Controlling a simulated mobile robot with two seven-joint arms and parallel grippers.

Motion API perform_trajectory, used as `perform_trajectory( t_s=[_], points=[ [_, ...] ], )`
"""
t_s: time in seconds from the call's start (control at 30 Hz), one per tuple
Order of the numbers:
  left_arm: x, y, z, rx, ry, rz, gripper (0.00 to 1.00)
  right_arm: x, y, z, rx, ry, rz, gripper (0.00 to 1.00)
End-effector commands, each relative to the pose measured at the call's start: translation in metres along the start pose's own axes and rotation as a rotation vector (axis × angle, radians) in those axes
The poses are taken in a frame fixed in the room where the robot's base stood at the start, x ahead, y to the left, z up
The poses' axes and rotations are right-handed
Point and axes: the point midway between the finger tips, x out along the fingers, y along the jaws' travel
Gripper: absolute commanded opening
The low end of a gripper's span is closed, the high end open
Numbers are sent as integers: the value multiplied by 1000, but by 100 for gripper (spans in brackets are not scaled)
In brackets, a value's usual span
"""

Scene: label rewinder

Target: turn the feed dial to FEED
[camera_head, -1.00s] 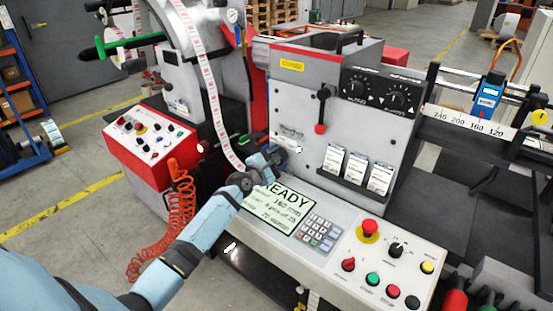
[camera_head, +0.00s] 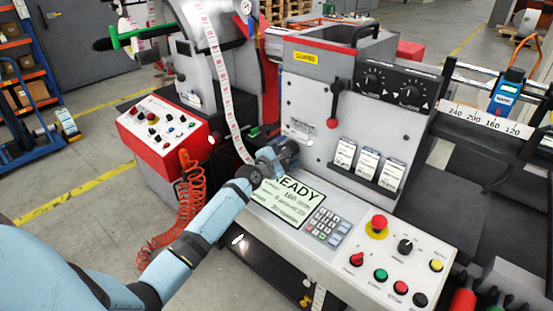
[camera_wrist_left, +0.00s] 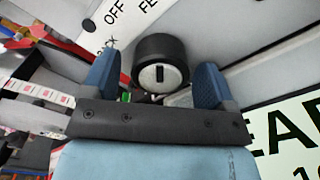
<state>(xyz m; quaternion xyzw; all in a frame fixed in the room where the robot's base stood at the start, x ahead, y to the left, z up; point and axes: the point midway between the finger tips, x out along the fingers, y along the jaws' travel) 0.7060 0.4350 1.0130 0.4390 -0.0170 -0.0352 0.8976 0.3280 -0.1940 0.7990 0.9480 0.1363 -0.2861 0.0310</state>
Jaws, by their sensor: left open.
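The feed dial (camera_wrist_left: 160,62) is a thick black round knob with a pale end face that carries a short dark bar. In the left wrist view it sits between the two blue fingers of my open left gripper (camera_wrist_left: 157,84). Clear space shows beside the knob, and I see no grip on it. Partly cut-off lettering, "OFF" and "FE", stands on the white panel (camera_wrist_left: 122,22) near it. I cannot tell which label the dial points at. In the head view my left gripper (camera_head: 282,153) is at the machine's front face and hides most of the dial. My right gripper is not in view.
The READY display (camera_head: 287,200) lies just below my left gripper. A red-knobbed lever (camera_head: 333,122) and paper cards (camera_head: 368,160) are to its right. The label web (camera_head: 222,85) hangs close on its left. A console with a red emergency button (camera_head: 379,222) is lower right.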

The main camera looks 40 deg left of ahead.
Motion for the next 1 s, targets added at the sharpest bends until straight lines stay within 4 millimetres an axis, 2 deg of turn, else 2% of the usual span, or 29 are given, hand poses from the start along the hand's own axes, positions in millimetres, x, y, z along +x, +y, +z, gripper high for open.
perform_trajectory(
  t_s=[0.17, 0.4, 0.6, 0.77, 1.0],
  points=[
    [-30, -2, -1, -1, 2, -2, 80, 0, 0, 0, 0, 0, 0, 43],
    [-86, -1, -1, 1, 1, -1, 80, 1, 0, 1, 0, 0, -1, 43],
    [-120, -1, -1, 1, 1, -1, 80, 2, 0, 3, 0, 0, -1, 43],
    [-132, 0, 0, 1, 0, 0, 80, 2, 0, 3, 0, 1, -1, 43],
    [-133, 0, 0, 1, 0, 0, 80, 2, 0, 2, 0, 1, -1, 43]
  ],
)
